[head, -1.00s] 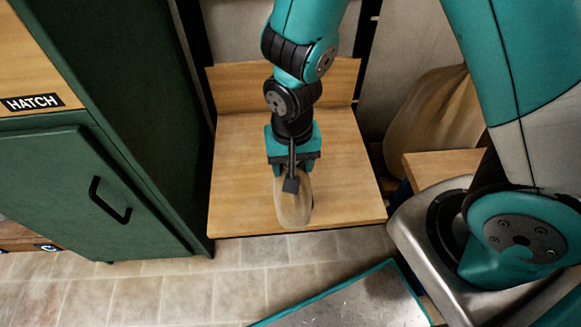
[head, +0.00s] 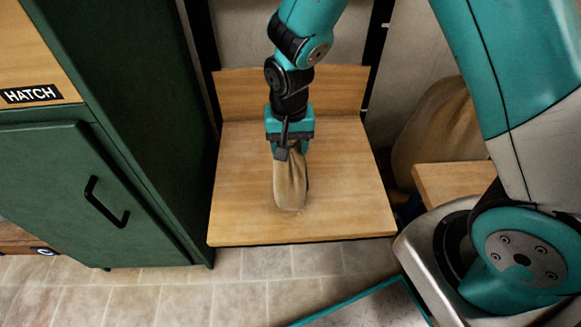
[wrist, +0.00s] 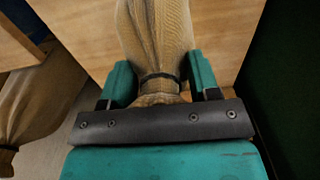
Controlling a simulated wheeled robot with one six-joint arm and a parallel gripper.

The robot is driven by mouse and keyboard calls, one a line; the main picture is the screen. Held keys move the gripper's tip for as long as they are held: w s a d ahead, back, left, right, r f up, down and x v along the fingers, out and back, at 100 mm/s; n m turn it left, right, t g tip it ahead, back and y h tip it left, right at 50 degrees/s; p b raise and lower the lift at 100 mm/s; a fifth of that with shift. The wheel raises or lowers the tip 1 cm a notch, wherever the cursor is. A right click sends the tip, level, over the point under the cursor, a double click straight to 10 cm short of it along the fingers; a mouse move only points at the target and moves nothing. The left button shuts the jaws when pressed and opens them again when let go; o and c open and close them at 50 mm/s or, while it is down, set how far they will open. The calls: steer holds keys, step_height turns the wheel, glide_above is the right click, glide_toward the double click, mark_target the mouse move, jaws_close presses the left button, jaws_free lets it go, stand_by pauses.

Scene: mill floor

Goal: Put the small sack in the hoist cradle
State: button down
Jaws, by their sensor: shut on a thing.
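The small sack (head: 290,184) is tan cloth and hangs below my gripper (head: 289,146) over the wooden platform of the hoist cradle (head: 345,190). In the wrist view the sack (wrist: 158,35) has a dark tie at its neck, and my gripper (wrist: 160,88) is shut on it there, a teal finger on each side. The sack's lower end is over the middle of the platform. I cannot tell whether it touches the boards.
A green cabinet (head: 130,110) with a black handle and a HATCH label (head: 31,95) stands close on the left. A larger sack (head: 437,130) and a wooden surface (head: 450,182) are on the right. Tiled floor (head: 160,293) lies in front.

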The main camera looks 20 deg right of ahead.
steer(key=w, duration=0.1)
steer(key=w+d, duration=0.1)
steer(key=w, duration=0.2)
steer(key=shift+w+d, duration=0.25)
steer(key=shift+w, duration=0.15)
steer(key=shift+f+b, duration=0.8)
steer(key=shift+f, duration=1)
steer(key=shift+c, duration=1.8)
jaws_free()
